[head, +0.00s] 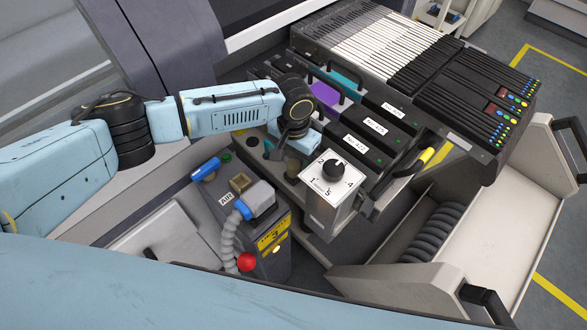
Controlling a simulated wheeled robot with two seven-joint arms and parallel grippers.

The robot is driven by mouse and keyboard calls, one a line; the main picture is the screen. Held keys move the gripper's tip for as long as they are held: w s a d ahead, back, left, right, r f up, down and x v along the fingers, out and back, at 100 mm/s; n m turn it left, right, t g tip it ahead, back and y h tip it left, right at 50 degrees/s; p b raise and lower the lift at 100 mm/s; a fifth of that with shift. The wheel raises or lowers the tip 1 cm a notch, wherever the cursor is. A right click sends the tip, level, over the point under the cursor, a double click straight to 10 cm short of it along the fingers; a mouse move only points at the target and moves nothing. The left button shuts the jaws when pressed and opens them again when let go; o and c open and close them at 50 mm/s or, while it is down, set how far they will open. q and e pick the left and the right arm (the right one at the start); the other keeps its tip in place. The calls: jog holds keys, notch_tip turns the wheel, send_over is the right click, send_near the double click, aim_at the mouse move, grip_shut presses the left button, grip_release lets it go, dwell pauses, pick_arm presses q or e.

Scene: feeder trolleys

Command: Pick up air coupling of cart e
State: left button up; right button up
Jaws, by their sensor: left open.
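My left gripper (288,146) points down beside the cart's row of black units, near some round holes in the cart's top. It is open, and I see nothing held in it; its fingertips are partly hidden. To its lower left is a dark box (277,238) with an "AIR" label (226,199) and a yellow label. A grey plug-like connector (260,197) sits on the box. A grey ribbed hose (228,240) with a blue collar runs down from it. I cannot tell which cart is cart e. My right gripper is out of view.
A white dial box (334,178) stands just right of my gripper. A blue handle (206,169) and a red ball (246,262) are at the dark box. Black units with handles (376,127) stand behind.

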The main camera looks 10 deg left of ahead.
aim_at(293, 164)
pick_arm(q)
jog(key=shift+f, duration=1.6)
jog(key=shift+c, duration=0.4)
grip_shut()
